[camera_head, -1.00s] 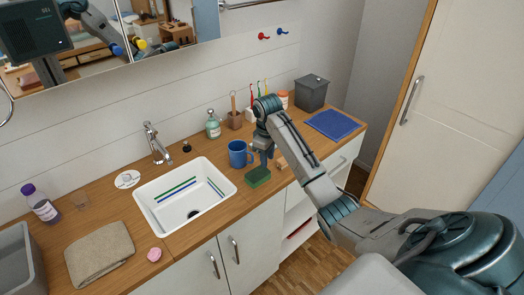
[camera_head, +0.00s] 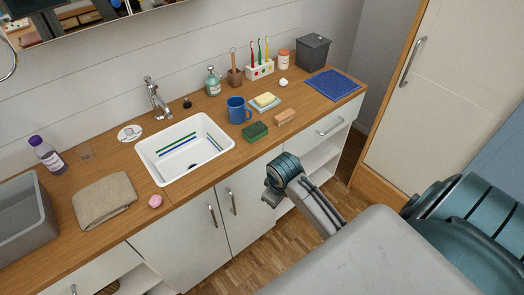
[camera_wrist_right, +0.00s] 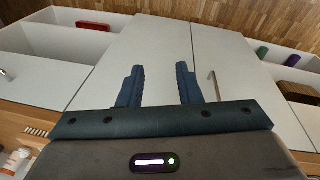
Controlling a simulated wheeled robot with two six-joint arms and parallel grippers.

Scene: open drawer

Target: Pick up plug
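The plug, a small black stopper (camera_head: 187,103), stands on the wooden counter behind the white sink (camera_head: 163,176), to the right of the tap (camera_head: 156,98). My right gripper (camera_head: 268,197) is well away from it, low in front of the cabinet doors and below the counter's front edge. In the right wrist view its two dark fingers (camera_wrist_right: 159,86) are apart with nothing between them. My left gripper is in neither view. The plug does not show in the right wrist view.
A blue mug (camera_head: 236,110), green sponge (camera_head: 255,131), wooden brush (camera_head: 285,116) and soap dish (camera_head: 263,103) stand right of the sink. A soap bottle (camera_head: 213,82) stands right of the plug. A folded towel (camera_head: 103,198) and pink object (camera_head: 155,200) lie front left.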

